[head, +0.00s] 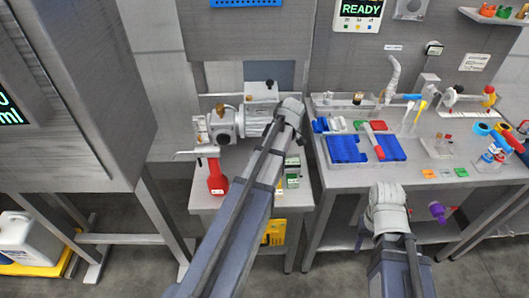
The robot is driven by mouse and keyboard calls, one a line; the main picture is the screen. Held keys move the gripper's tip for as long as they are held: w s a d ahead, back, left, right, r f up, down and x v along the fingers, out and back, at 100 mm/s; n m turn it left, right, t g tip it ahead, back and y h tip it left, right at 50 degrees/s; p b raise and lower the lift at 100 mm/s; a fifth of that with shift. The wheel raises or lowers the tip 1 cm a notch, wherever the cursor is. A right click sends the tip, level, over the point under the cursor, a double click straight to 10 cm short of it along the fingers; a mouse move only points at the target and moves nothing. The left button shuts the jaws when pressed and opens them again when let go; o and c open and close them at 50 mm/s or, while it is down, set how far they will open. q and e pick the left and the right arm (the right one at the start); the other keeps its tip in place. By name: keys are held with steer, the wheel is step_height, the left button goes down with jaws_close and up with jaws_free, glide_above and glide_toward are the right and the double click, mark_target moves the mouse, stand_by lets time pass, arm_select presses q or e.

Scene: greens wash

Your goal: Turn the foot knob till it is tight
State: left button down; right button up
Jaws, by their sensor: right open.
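I cannot clearly pick out the foot knob. A purple knob-like piece (437,211) shows below the front edge of the right bench, a little right of my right wrist, but I cannot tell whether it is the foot knob. My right gripper (388,198) is open in front of that bench; its fingertips are hard to make out and nothing shows held. My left arm reaches up across the small table. My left gripper (226,124) is over that table, and its jaws are too unclear to read.
The right bench (430,178) carries blue trays (347,149), coloured tiles and bottles. A red-handled item (217,178) stands on the small table (205,199). A grey cabinet (75,100) fills the left, with a white jug (20,237) below. Some floor is clear.

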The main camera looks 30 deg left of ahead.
arm_select(q)
steer(key=shift+c, duration=1.6)
jaws_free()
steer(key=p+v, duration=0.7)
steer(key=shift+r, duration=0.4)
steer(key=shift+d, duration=0.15)
